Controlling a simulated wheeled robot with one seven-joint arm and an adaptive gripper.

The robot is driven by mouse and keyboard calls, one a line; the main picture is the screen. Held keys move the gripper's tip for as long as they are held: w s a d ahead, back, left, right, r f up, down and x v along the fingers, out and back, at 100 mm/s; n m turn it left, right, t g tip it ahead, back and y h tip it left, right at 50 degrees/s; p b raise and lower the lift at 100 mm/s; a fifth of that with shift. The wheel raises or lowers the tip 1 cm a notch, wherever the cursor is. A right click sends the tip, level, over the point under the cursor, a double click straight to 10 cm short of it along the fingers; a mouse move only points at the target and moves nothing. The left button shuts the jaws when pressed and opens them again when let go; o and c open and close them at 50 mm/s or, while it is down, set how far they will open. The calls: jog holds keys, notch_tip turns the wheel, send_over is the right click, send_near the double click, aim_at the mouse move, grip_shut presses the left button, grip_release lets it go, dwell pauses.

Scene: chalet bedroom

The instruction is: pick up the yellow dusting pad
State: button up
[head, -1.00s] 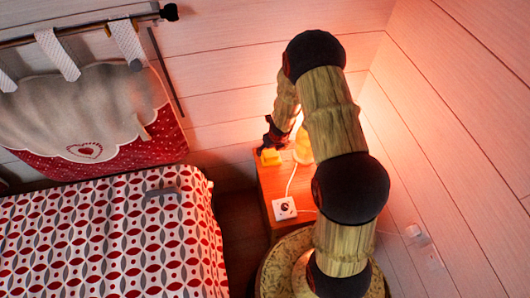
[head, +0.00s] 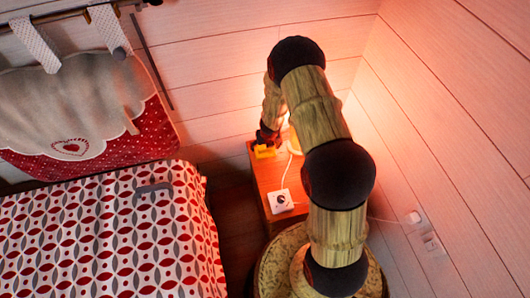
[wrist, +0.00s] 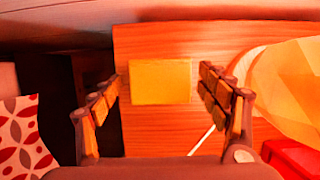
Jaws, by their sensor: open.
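The yellow dusting pad (wrist: 160,82) lies on the orange-brown wooden bedside table (wrist: 160,138). In the wrist view it sits between the two fingers of my gripper (wrist: 161,90), with a narrow gap on each side. My gripper is open and holds nothing. In the head view the pad (head: 264,152) shows at the far left part of the tabletop (head: 268,178), with my gripper (head: 266,138) close above it. My arm hides part of the table. The exact height of the fingers over the pad is hard to tell.
A lit lamp (head: 294,142) stands right of the pad, its shade (wrist: 285,80) close to my right finger. A white socket-like box (head: 280,201) with a cord sits at the table's front. The patterned bed (head: 100,235) is left; plank walls stand behind and right.

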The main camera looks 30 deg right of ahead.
jog(key=shift+c, duration=1.4)
jog(key=shift+w, duration=0.1)
jog(key=c, duration=1)
jog(key=shift+r+p, duration=0.65)
jog(key=shift+r, duration=0.1)
notch_tip(320, 180, up, 2)
jog(key=shift+r+p, duration=0.1)
jog(key=shift+p, duration=0.65)
jog(key=s+a+r, duration=0.2)
jog(key=s+r, duration=0.7)
jog(key=s, duration=0.5)
jog(key=shift+p, duration=0.35)
jog(key=shift+r, duration=0.1)
